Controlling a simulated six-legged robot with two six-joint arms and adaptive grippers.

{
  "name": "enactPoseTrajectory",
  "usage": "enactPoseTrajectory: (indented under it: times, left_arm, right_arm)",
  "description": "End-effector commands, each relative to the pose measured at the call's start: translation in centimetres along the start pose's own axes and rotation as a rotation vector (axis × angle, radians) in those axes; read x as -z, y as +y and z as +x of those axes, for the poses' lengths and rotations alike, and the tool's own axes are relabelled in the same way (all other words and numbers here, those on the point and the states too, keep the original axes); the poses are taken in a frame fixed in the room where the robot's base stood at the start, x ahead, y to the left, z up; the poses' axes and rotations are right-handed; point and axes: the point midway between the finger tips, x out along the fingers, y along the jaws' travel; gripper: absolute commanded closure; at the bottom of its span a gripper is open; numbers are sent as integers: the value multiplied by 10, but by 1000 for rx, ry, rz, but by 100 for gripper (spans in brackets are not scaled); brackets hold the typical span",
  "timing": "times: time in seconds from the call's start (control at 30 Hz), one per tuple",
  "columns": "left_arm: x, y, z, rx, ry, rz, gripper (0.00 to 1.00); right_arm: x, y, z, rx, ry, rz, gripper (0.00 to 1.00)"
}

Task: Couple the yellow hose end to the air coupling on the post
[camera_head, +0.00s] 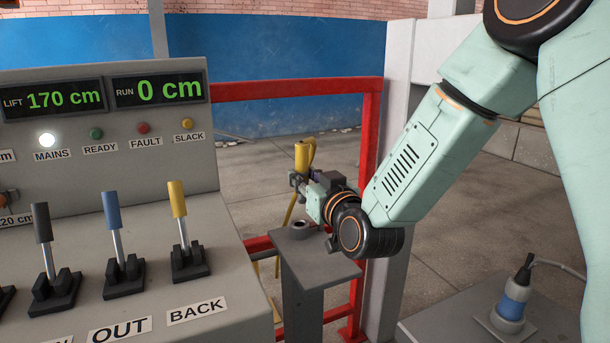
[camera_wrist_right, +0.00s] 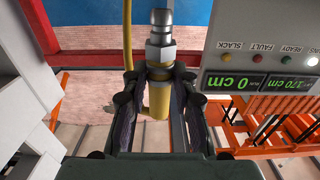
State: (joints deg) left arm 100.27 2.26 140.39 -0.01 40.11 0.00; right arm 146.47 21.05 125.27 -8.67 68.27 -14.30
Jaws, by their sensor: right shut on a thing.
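The yellow hose end (camera_head: 302,157) stands roughly upright above the post, with its yellow hose bending over and hanging down. My right gripper (camera_head: 302,182) is shut on the hose end, over the post's top plate and apart from it. In the right wrist view the hose end's yellow body (camera_wrist_right: 159,103) is between the fingers of my right gripper (camera_wrist_right: 158,92), and its silver metal tip (camera_wrist_right: 160,38) points to the top of the picture. The air coupling (camera_head: 299,229) is a round grey socket on the grey post (camera_head: 303,272). My left gripper is out of view.
A grey control panel (camera_head: 110,130) with levers and displays fills the left. A red rail frame (camera_head: 290,88) stands behind the post. A pale column (camera_head: 396,120) is close by my right arm. A blue-and-black plug-like device (camera_head: 513,295) sits at the lower right.

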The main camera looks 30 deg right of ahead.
Motion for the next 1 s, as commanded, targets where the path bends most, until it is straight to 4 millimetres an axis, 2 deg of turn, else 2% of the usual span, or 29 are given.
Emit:
enactPoseTrajectory:
  times: [0.1,0.4,1.0]
  left_arm:
    - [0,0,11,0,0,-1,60]
    - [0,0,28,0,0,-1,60]
    - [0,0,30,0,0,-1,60]
  right_arm:
    - [-13,0,1,1,2,-2,100]
    - [-36,0,2,2,2,-2,100]
    - [-38,0,2,2,2,-1,100]
